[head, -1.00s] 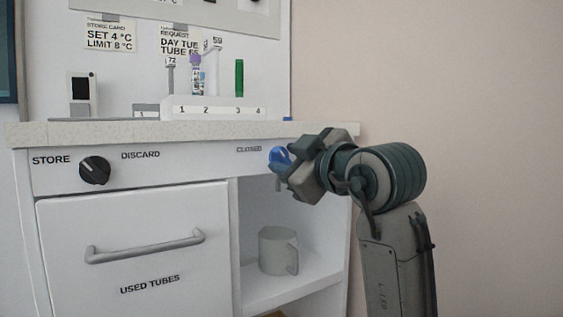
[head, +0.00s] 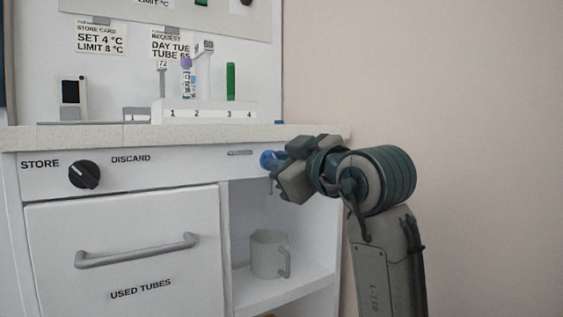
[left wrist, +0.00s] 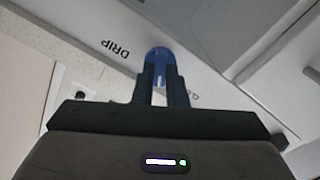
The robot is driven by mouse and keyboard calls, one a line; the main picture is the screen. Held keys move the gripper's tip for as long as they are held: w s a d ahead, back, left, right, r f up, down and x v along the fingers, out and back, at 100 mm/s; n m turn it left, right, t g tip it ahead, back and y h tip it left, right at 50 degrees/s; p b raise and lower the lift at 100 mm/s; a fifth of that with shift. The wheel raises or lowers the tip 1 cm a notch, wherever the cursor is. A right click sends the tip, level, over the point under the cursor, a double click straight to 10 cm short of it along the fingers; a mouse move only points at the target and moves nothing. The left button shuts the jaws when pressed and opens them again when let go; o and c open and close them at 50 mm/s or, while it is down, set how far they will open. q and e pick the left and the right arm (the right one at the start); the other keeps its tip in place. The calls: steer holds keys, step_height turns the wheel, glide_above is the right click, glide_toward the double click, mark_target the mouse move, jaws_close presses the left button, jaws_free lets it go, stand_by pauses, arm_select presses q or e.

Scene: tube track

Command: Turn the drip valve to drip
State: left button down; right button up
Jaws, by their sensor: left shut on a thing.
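The drip valve's blue handle (head: 267,160) is on the white front panel under the counter, at its right end. In the head view a small CLOSED label (head: 240,153) is left of it, now hard to read. My left gripper (head: 277,163) is shut on the blue handle and hides part of it. In the left wrist view the handle's rounded blue end (left wrist: 158,57) shows between the two dark fingers (left wrist: 163,85). A DRIP label (left wrist: 114,48) is to its left there, and another label is mostly hidden behind the right finger. My right gripper is not in view.
A black STORE/DISCARD knob (head: 83,174) is on the panel's left. Below are a USED TUBES drawer (head: 120,215) and an open shelf with a mug (head: 268,255). A tube rack (head: 210,115) stands on the counter (head: 180,133).

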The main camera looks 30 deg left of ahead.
arm_select(q)
steer(key=m, duration=1.3)
steer(key=shift+w+d+m, duration=0.1)
steer(key=shift+w+m, duration=0.05)
steer(key=shift+m, duration=0.25)
steer(key=shift+f, duration=0.1)
steer(key=c, duration=1.5)
jaws_free()
steer(key=shift+o, duration=0.2)
